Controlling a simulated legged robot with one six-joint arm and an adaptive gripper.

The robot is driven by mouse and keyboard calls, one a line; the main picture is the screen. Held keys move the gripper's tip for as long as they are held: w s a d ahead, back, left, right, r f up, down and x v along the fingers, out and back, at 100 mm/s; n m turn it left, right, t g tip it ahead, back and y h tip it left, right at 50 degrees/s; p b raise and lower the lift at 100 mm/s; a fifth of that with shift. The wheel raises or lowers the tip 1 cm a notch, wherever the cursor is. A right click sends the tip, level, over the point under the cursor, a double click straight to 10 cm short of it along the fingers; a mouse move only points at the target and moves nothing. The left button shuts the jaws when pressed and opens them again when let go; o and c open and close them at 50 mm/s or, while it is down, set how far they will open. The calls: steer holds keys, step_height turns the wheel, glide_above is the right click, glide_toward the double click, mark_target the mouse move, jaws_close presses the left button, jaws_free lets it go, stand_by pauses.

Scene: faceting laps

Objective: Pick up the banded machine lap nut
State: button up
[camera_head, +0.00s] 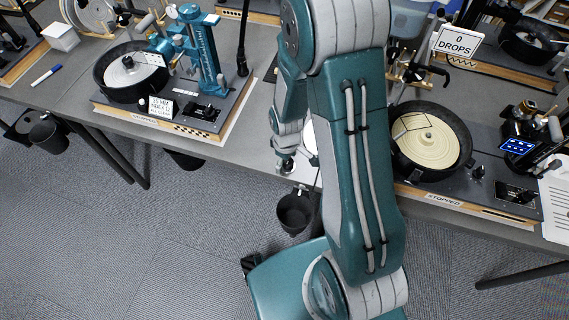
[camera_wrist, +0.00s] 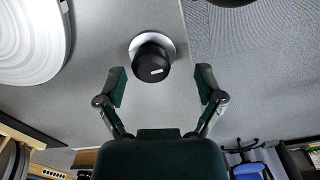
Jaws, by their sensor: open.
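A black round nut with a small white mark on it (camera_wrist: 152,66) sits on a pale metal flange on the grey tabletop, near the table edge, in the wrist view. I take it for the lap nut; no band is clear on it. My gripper (camera_wrist: 161,84) is open. Its two dark fingers stand apart, left and right of the nut and nearer the camera, with nothing between the tips. In the head view my gripper (camera_head: 287,155) is low over the table's front edge, partly behind my arm, and the nut cannot be made out clearly.
A white ribbed disc (camera_wrist: 30,38) lies left of the nut in the wrist view. A machine with a black bowl (camera_head: 432,141) stands right of my arm, another with a teal column (camera_head: 203,55) left. A black bin (camera_head: 296,213) hangs below the table edge.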

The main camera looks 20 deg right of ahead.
steer(key=shift+d+f, duration=0.25)
steer(key=shift+f, duration=0.35)
steer(key=shift+w+d+f, duration=0.1)
steer(key=shift+d+f, duration=0.15)
steer(key=shift+d, duration=0.35)
steer(key=shift+a, duration=0.55)
jaws_close()
steer(key=shift+d, duration=0.1)
steer(key=shift+d+r, duration=0.15)
steer(key=shift+d, duration=0.05)
